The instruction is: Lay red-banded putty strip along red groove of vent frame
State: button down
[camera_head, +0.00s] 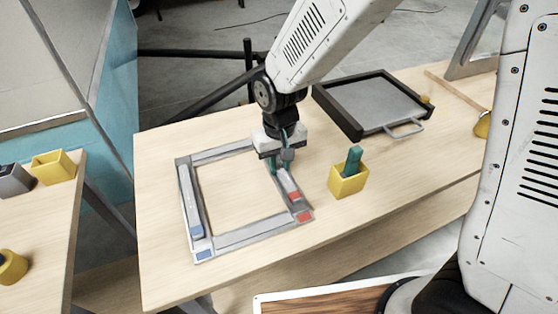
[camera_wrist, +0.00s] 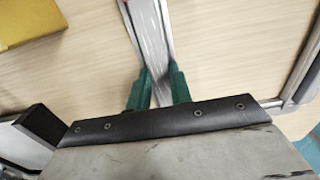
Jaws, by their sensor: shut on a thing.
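The grey vent frame (camera_head: 250,238) lies flat on the wooden table. A red mark (camera_head: 304,216) is at the near end of its right side and a blue mark (camera_head: 205,254) at its near left corner. The light grey putty strip with a red band (camera_head: 294,195) is over the right side, running along it; I cannot tell if it is fully down in the groove. My gripper (camera_head: 281,168) is shut on the strip near its far part. In the wrist view the strip (camera_wrist: 150,40) extends from between the green fingertips (camera_wrist: 158,88). A blue-banded strip (camera_head: 188,197) lies along the frame's left side.
A yellow holder (camera_head: 348,182) with a green tool (camera_head: 354,159) stands right of the frame. A black-rimmed tray (camera_head: 372,102) lies behind it. A side table at left holds yellow and grey boxes (camera_head: 53,166). The table inside the frame is bare.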

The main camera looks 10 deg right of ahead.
jog(key=c, duration=1.2)
grip_release()
notch_tip(320, 180, up, 8)
jog(key=shift+f, duration=0.1)
jog(key=s+d+r+m, duration=0.1)
jog(key=s+d+r, duration=0.3)
jog(key=s+d, duration=0.2)
jog(key=s+d+r+m+t, duration=0.1)
jog(key=s+d+r, duration=0.3)
jog(key=s+d, duration=0.3)
jog(key=s+d+r+m, duration=0.1)
jog(key=s+d+r, duration=0.3)
jog(key=s+d, duration=0.2)
jog(key=shift+s+d+r, duration=0.2)
jog(key=shift+d, duration=0.6)
